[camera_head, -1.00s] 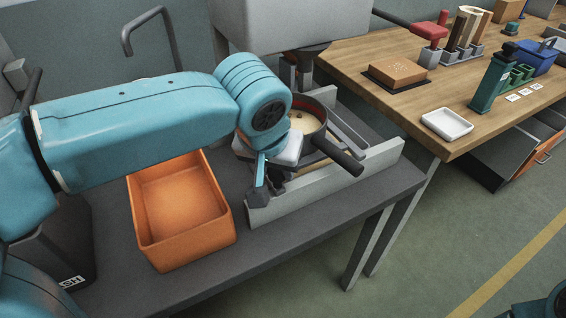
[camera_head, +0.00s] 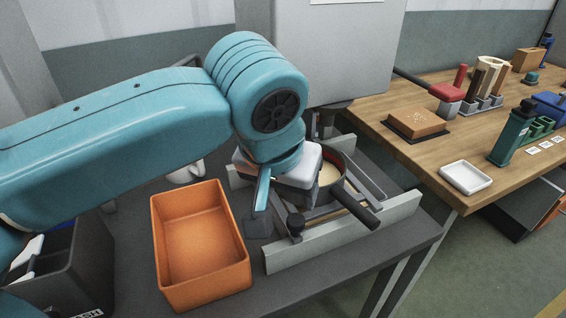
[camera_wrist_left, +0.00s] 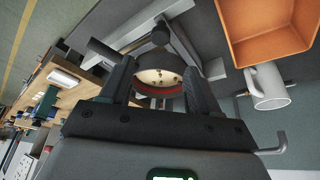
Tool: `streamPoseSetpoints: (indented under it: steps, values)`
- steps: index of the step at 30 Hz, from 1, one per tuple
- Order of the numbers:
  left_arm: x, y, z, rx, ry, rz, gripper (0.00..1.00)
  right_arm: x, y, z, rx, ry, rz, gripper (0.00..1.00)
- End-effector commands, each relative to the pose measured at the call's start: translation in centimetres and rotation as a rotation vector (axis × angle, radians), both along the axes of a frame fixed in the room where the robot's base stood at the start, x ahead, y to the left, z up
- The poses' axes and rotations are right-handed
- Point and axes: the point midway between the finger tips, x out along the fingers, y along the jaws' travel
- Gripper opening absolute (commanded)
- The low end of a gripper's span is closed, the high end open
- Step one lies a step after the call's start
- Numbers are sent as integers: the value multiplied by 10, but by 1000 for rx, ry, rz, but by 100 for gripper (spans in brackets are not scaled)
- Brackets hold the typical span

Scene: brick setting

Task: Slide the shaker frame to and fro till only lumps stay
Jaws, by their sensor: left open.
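The shaker frame (camera_head: 367,180) is a grey frame with a dark knob (camera_head: 296,224) at its near left end, sitting between pale rails (camera_head: 345,236). A round sieve (camera_head: 361,210) with a dark handle rests in it. Pale powder (camera_head: 328,174) with small brown lumps lies inside; the lumps show in the left wrist view (camera_wrist_left: 158,78). My left gripper (camera_head: 275,222) is open and empty near the knob, one finger left of it. The other finger is mostly hidden. In the left wrist view my left gripper's fingers (camera_wrist_left: 160,70) stand apart, with sieve and knob seen between them. My right gripper is out of view.
An orange bin (camera_head: 160,250) stands left of the frame, with a white mug (camera_head: 186,173) behind it. A dark bin (camera_head: 75,265) is at far left. A large grey box hangs above the sieve. The wooden table (camera_head: 430,160) at right holds a white dish (camera_head: 465,178).

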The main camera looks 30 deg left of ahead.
Motion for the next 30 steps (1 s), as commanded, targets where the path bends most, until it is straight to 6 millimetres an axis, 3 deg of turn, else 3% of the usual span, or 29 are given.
streamPoseSetpoints:
  steps: [3, 9, 30]
  values:
    - [-9, -1, 25, -1, -3, -1, 61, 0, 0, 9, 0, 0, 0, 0]
    - [-17, -2, 42, -1, -1, 0, 61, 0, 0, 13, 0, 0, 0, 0]
    - [-18, -3, 43, -20, -3, 44, 61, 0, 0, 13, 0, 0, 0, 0]
